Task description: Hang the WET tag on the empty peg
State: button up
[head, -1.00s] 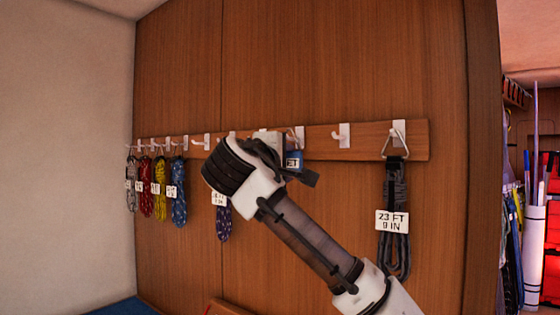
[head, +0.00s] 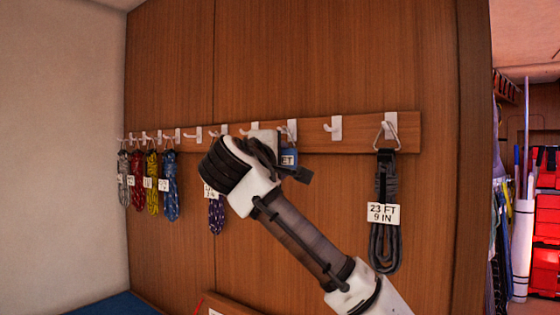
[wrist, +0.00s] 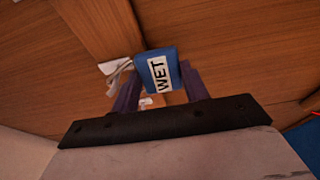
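The blue WET tag (head: 288,158) shows beside my gripper in the head view, just below a white peg (head: 292,128). In the wrist view the tag (wrist: 160,72) sits between my gripper's two purple fingers (wrist: 162,85), which touch its sides, so my gripper looks shut on it. A white peg (wrist: 116,68) is close to the tag's left in that view. I cannot tell whether the tag touches it. Another peg (head: 335,127), to the right, is bare. My arm hides part of the row and the gripper's fingertips in the head view.
The wooden peg rail (head: 365,133) runs along the panelled wall. A dark grey coil (head: 385,245) labelled 23 FT 9 IN hangs at the right. Several coloured coils (head: 152,185) hang at the left. A purple coil (head: 216,215) hangs partly behind my gripper.

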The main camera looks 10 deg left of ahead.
jog(key=o, duration=0.5)
